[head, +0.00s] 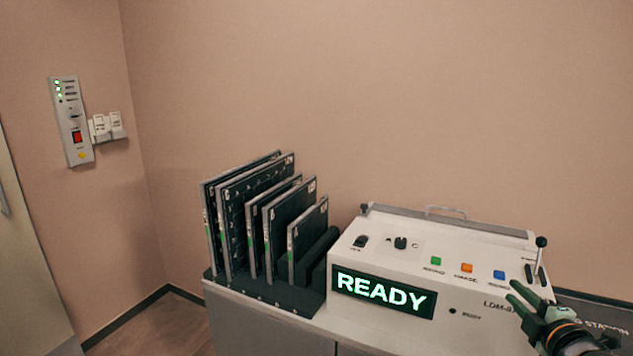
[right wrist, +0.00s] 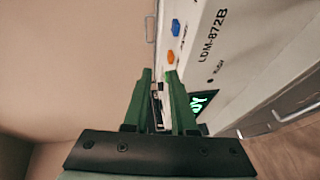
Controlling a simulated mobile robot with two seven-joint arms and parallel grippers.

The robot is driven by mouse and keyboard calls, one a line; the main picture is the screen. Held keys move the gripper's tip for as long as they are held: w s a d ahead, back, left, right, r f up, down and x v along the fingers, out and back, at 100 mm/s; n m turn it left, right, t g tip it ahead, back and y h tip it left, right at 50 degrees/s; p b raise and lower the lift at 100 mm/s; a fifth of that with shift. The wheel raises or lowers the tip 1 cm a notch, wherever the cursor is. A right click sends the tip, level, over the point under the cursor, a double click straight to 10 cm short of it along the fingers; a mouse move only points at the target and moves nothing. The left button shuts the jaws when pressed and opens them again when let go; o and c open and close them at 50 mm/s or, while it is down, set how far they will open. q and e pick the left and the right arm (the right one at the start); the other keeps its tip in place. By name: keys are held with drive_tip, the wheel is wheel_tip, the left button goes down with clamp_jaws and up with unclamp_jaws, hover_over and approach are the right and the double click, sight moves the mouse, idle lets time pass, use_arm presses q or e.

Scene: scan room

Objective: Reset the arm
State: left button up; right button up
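My right gripper (head: 512,290) comes in at the lower right of the head view, in front of the right end of the white console (head: 462,262). Its two green fingers are apart with nothing seen held between them. In the right wrist view the open fingers (right wrist: 160,75) point at the console, with a dark slotted part (right wrist: 157,100) showing in the gap. A lever with a dark ball knob (head: 541,242) stands up at the console's right end, just beyond the gripper and apart from it in the picture. My left gripper is not in view.
The console's display (head: 382,296) reads READY in green. Green (head: 436,261), orange (head: 467,268) and blue (head: 499,274) buttons sit on its top. A black rack (head: 262,292) of several dark panels stands left of it. A wall control panel (head: 71,120) hangs far left.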

drive_tip(key=s+a+f+m+g+y+p, duration=0.1)
drive_tip(key=s+a+f+m+g+y, duration=0.15)
drive_tip(key=s+a+f, duration=0.55)
drive_tip(key=s+a+f+m+g+y+p, duration=0.15)
drive_tip(key=a+f+m, duration=0.3)
drive_tip(key=f, duration=0.75)
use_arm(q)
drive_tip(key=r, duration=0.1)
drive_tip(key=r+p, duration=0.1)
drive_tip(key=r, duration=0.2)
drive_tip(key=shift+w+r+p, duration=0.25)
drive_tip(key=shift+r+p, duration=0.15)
use_arm(e)
drive_tip(key=s+a+f+m+g, duration=0.1)
drive_tip(key=s+a+f+m, duration=0.2)
drive_tip(key=s+a, duration=0.4)
drive_tip(key=s+a+f+m+g+y, duration=0.1)
drive_tip(key=s+a+f+m, duration=0.2)
drive_tip(key=s+a+f, duration=0.2)
drive_tip(key=s+a, duration=0.2)
drive_tip(key=s, duration=0.1)
drive_tip(key=shift+s+g, duration=0.25)
drive_tip(key=shift+g, duration=0.05)
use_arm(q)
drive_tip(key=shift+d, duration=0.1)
use_arm(e)
drive_tip(key=shift+d+f, duration=0.1)
